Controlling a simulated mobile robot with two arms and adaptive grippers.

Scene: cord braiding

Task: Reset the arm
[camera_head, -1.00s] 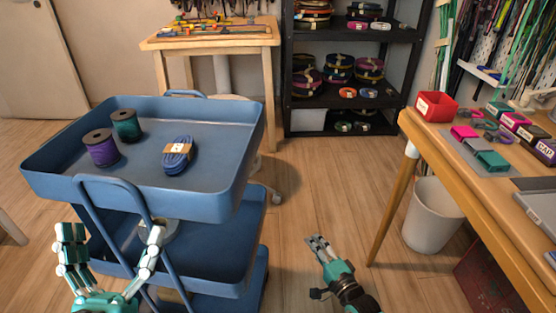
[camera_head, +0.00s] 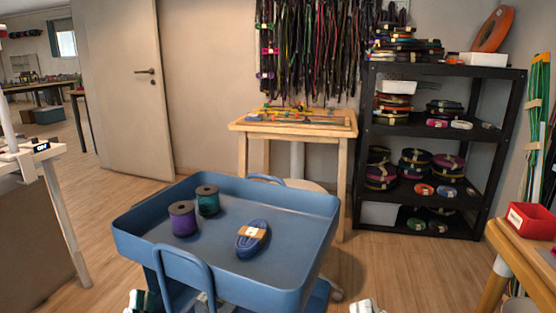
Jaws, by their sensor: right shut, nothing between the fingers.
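My right gripper (camera_head: 366,306) shows only as pale fingertips at the bottom edge, right of the blue trolley (camera_head: 325,225). It is shut and empty, over the floor.
A wooden table (camera_head: 342,128) with small coloured parts stands behind the trolley. A black shelf (camera_head: 440,133) with cord coils is at the back right. A red bin (camera_head: 531,221) sits on the right workbench (camera_head: 510,248). Floor is clear between trolley and shelf.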

